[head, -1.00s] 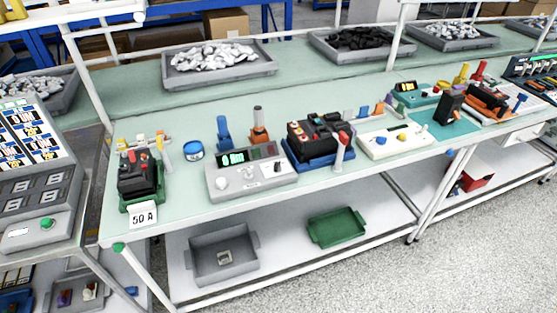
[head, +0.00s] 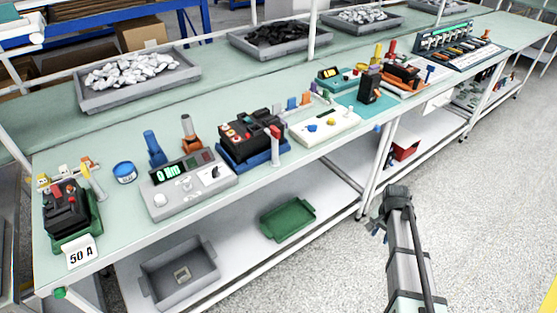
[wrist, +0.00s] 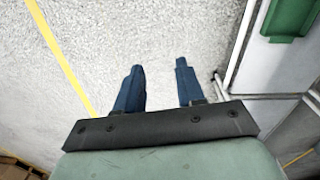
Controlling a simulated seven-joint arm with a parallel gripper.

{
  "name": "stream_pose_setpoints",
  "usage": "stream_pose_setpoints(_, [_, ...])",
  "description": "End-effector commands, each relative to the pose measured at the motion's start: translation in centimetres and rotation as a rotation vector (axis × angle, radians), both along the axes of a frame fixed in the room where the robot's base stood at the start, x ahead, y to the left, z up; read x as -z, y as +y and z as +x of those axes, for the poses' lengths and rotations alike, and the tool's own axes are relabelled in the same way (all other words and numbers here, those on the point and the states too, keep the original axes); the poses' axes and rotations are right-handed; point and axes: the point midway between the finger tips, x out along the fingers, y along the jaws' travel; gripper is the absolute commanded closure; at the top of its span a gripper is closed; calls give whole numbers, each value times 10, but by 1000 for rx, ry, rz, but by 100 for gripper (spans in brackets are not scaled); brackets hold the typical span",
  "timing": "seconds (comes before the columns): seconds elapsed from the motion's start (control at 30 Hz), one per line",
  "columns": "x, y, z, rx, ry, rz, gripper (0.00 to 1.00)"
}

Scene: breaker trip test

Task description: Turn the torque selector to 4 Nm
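A grey torque tester (head: 190,198) stands on the bench, left of centre in the head view. Its green display (head: 167,176) appears to read 0 Nm. A dial with a dark pointer (head: 214,172) sits on the right of its face and looks like the torque selector; its markings are too small to read. White knobs sit lower on the face. My gripper (wrist: 158,80) is open and empty above the floor in the wrist view. In the head view my gripper (head: 376,226) is in front of the bench, well right of the tester and apart from it.
A black breaker on a blue base (head: 250,141) stands right of the tester. A blue screwdriver-like tool (head: 155,148) and an orange one (head: 190,134) stand behind it. A 50 A breaker fixture (head: 70,215) is at far left. The lower shelf holds a green tray (head: 288,219).

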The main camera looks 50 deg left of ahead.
Motion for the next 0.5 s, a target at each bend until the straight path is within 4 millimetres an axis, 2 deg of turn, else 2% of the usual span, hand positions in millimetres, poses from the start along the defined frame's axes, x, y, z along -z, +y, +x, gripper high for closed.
stream_pose_setpoints(0.03, [-18,27,2,-10,-19,14,62])
stream_pose_setpoints(0.27, [-101,128,-14,-31,-88,81,62])
stream_pose_setpoints(0.5, [-197,226,-54,-50,-145,163,62])
